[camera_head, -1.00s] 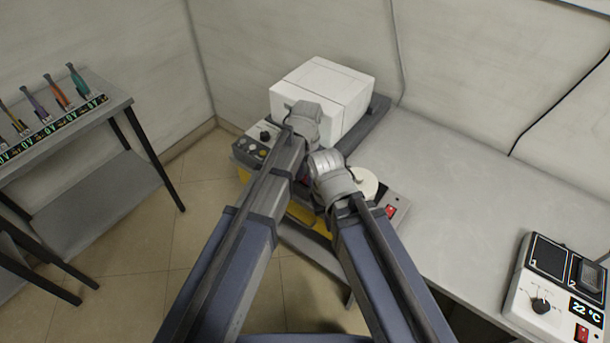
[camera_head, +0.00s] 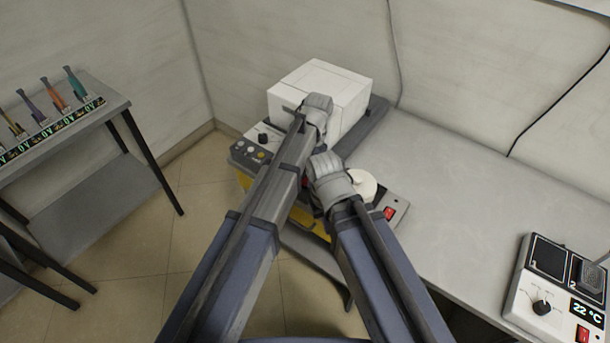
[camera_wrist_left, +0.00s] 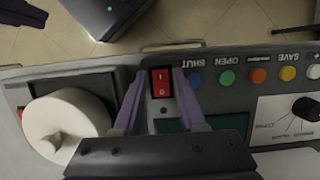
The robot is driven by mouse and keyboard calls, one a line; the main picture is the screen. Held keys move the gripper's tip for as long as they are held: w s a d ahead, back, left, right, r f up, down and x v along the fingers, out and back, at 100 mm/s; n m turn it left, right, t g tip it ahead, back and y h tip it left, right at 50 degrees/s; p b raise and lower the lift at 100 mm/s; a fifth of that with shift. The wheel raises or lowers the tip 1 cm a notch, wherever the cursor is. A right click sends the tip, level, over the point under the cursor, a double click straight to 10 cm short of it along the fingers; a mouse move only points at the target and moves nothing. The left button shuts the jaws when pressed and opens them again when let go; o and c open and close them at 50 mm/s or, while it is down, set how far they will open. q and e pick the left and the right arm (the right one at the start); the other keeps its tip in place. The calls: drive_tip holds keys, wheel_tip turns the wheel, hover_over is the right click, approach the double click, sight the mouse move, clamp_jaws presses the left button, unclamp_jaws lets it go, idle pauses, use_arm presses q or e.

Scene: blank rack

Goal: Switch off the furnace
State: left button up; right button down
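The furnace (camera_head: 322,88) looks like a white box on a grey base at the back of the bench. Its control panel (camera_head: 236,148) carries a knob and several buttons and is partly hidden by my arms. In the left wrist view, a red rocker switch (camera_wrist_left: 161,83) sits on the panel between a white round part (camera_wrist_left: 67,126) and a row of coloured buttons (camera_wrist_left: 227,77). My left gripper (camera_wrist_left: 158,76) is open, with one purple finger on each side of this switch; contact cannot be told. My right gripper's fingers are hidden behind its wrist in the head view.
Another red switch (camera_head: 389,213) shows to the right of my right arm. A device with a 22 °C display (camera_head: 584,312) stands at the bench's right end. A side table (camera_head: 85,115) with several coloured tools stands at left. The bench middle (camera_head: 470,195) is clear.

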use_arm(q)
drive_tip(key=shift+r, duration=0.1)
drive_tip(key=p+v, duration=0.7)
drive_tip(key=shift+r, duration=0.25)
drive_tip(key=shift+w, duration=0.1)
drive_tip(key=s+a+n+t, duration=0.1)
drive_tip(key=s+a, duration=0.2)
drive_tip(key=s, duration=0.6)
drive_tip(key=s+a+n+t, duration=0.1)
drive_tip(key=s+a, duration=0.3)
drive_tip(key=s, duration=0.4)
drive_tip(key=shift+s+f+n+h, duration=0.3)
drive_tip(key=shift+s+n, duration=0.1)
drive_tip(key=shift+n, duration=0.3)
drive_tip(key=shift+s, duration=0.1)
